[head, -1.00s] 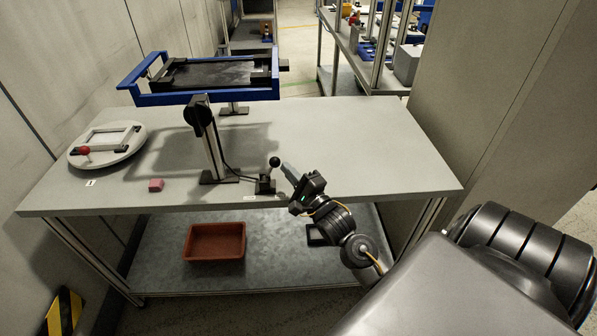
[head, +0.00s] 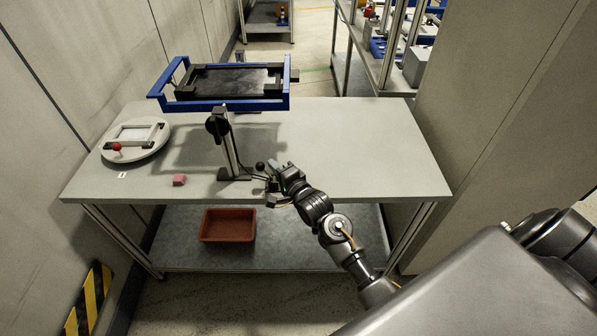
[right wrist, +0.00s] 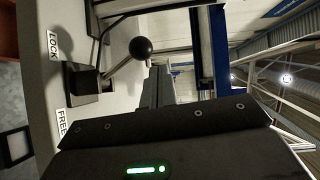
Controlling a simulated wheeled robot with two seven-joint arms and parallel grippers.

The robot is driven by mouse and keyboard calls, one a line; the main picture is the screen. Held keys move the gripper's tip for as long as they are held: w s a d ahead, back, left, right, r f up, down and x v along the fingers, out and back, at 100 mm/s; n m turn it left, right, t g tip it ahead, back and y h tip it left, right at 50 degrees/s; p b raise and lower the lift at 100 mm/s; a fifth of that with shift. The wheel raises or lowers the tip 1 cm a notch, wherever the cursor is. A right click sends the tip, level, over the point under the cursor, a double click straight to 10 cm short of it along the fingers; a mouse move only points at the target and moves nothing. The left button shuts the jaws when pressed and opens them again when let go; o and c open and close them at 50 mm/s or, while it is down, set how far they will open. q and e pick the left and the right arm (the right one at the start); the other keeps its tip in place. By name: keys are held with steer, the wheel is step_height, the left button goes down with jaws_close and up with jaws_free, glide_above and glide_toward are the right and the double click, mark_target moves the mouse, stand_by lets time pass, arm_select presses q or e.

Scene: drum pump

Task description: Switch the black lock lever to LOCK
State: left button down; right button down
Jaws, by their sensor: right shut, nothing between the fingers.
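The black lock lever has a ball knob (head: 260,166) and stands near the table's front edge, beside the post of the blue frame. In the right wrist view its knob (right wrist: 141,48) and rod lean from the black base (right wrist: 86,82) toward the LOCK label (right wrist: 53,43) side. The FREE label (right wrist: 62,122) is at the other side. My right gripper (head: 281,172) is shut and empty, just right of the knob. In the right wrist view its fingertips (right wrist: 158,75) lie beside the knob on the FREE side; I cannot tell whether they touch. My left gripper is out of view.
The blue frame (head: 225,105) on its post (head: 230,150) stands close left of the lever. A round white plate (head: 135,142) and a pink block (head: 179,180) are farther left. A red bin (head: 228,225) sits on the lower shelf. The table's right side (head: 370,150) is clear.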

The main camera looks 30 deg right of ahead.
steer(key=shift+w+a, duration=0.4)
steer(key=shift+a, duration=0.3)
steer(key=shift+a+p, duration=0.1)
steer(key=shift+p, duration=0.2)
steer(key=s+d+r, duration=0.1)
steer(key=s+r, duration=0.1)
steer(key=s, duration=0.4)
steer(key=s+d+r, duration=0.2)
steer(key=s+r, duration=0.1)
steer(key=s, duration=0.2)
steer(key=shift+s+d+r+p, duration=0.15)
steer(key=shift+s+r+p, duration=0.1)
steer(key=shift+s+p, duration=0.15)
steer(key=shift+w, duration=0.15)
